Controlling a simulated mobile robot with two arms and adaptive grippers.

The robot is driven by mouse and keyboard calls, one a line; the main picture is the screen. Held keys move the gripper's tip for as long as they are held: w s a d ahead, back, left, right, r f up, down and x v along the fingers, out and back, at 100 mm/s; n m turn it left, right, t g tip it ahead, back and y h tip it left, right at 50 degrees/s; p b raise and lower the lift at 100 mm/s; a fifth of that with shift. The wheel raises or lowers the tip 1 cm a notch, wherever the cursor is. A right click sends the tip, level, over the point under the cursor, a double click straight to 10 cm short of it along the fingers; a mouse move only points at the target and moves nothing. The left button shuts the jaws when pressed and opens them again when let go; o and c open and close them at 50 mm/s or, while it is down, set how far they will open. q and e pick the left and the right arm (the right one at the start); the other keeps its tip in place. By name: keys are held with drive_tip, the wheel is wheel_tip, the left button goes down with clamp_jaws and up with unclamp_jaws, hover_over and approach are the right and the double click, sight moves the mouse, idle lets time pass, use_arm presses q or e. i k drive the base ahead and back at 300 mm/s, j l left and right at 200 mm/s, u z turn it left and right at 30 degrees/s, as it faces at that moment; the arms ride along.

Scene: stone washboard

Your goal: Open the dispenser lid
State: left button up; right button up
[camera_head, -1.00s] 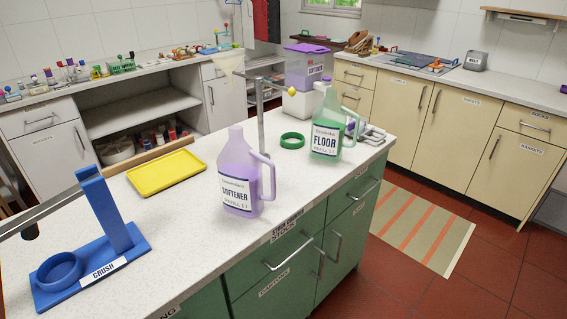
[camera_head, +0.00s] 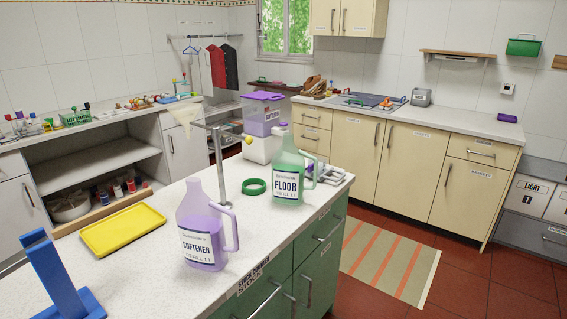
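The dispenser (camera_head: 262,115) is a translucent box with purple contents and a purple lid, labelled SOFTENER. It stands on a white base at the far end of the island counter. Its lid (camera_head: 262,96) looks closed, lying flat on top. A purple SOFTENER jug (camera_head: 203,240) stands upright on the counter nearer to me, and a green FLOOR jug (camera_head: 287,172) stands in front of the dispenser to the right. Neither of my grippers shows in this view.
The island counter (camera_head: 140,262) also bears a yellow tray (camera_head: 122,229), a green ring (camera_head: 254,186), a blue crush stand (camera_head: 58,285) and a metal post (camera_head: 219,165). Cream cabinets (camera_head: 400,160) line the back. A striped mat (camera_head: 385,258) lies on the red floor to the right.

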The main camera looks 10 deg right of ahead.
sight(261, 96)
drive_tip(key=i+l, duration=0.1)
drive_tip(key=l, duration=0.25)
drive_tip(key=i+l, duration=0.15)
drive_tip(key=l, duration=0.2)
drive_tip(key=i+l, duration=0.1)
drive_tip(key=l, duration=0.25)
drive_tip(key=i+l, duration=0.1)
drive_tip(key=l, duration=0.3)
